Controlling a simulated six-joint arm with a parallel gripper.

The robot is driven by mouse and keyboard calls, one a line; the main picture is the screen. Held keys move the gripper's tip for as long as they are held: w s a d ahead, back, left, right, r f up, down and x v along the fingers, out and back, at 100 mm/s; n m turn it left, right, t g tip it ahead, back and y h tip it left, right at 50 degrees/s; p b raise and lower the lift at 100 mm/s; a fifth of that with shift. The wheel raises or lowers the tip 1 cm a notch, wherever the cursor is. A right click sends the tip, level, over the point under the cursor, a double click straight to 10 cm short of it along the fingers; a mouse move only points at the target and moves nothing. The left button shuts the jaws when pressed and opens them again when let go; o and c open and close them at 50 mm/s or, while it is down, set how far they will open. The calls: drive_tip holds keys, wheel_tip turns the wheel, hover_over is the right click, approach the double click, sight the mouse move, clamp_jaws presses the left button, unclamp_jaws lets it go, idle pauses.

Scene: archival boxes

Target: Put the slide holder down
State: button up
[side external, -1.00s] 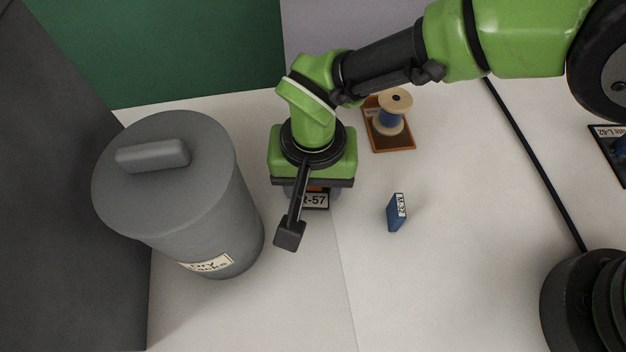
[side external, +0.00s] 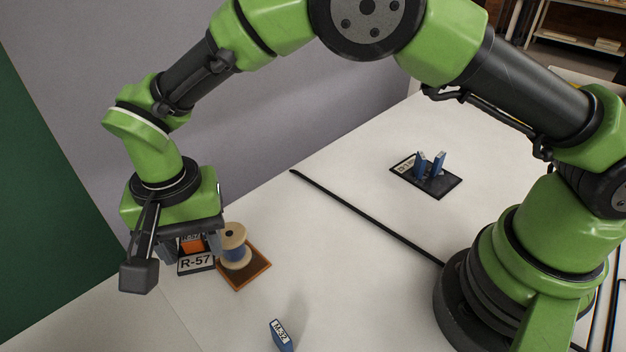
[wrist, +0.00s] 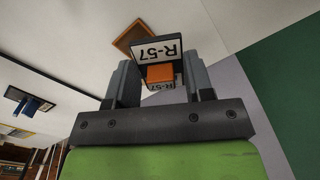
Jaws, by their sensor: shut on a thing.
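An orange slide holder (side external: 193,246) with an R-57 label is between the fingers of my gripper (side external: 190,250). My gripper is shut on it and points down. A dark stand with a white R-57 plate (side external: 196,263) is right at the holder, under my gripper. In the wrist view, the orange holder (wrist: 160,74) shows between the two fingers, with the R-57 plate (wrist: 166,48) just beyond it. I cannot tell whether the holder rests on the stand or hangs just above it.
A thread spool (side external: 234,246) on a brown tray (side external: 258,274) stands close to the right of my gripper. A blue M-32 holder (side external: 281,336) stands nearer the front. A black tray (side external: 448,185) bears blue holders farther back. A black strip (side external: 365,217) crosses the table.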

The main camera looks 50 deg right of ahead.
drive_tip(key=w+d+m, duration=0.3)
drive_tip(key=d, duration=0.4)
drive_tip(key=w+d+m, duration=0.3)
drive_tip(key=w+d, duration=0.1)
drive_tip(key=d, duration=0.4)
drive_tip(key=m, duration=0.6)
hover_over(323, 178)
wheel_tip(323, 178, down, 5)
drive_tip(key=shift+f, duration=2.45)
drive_tip(key=shift+f, duration=0.15)
drive_tip(key=o, duration=0.9)
